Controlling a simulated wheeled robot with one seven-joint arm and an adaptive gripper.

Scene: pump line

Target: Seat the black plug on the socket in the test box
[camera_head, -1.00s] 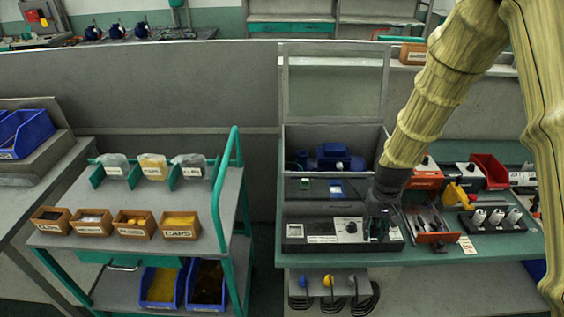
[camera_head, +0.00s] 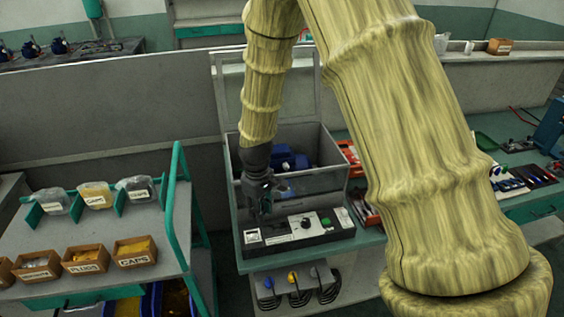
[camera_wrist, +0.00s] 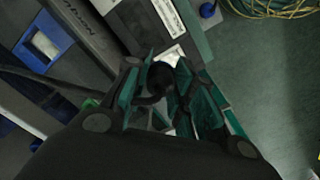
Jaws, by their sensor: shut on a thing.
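My gripper (camera_head: 263,203) is above the left end of the instrument panel, in front of the grey open box. In the wrist view its fingers (camera_wrist: 158,82) are shut on a dark rounded piece, the black plug (camera_wrist: 160,75); a dark curved lead seems to run from it. The test box (camera_head: 318,187) stands behind the panel with its clear lid raised. A blue pump (camera_head: 284,158) sits inside. I cannot make out the socket; the box walls and my arm hide part of the inside. The plug is apart from the box, as far as I can tell.
The instrument panel (camera_head: 290,232) has a dial, a black knob and a green part. A cart with labelled bins (camera_head: 86,259) is at left. My arm hides much of the right bench.

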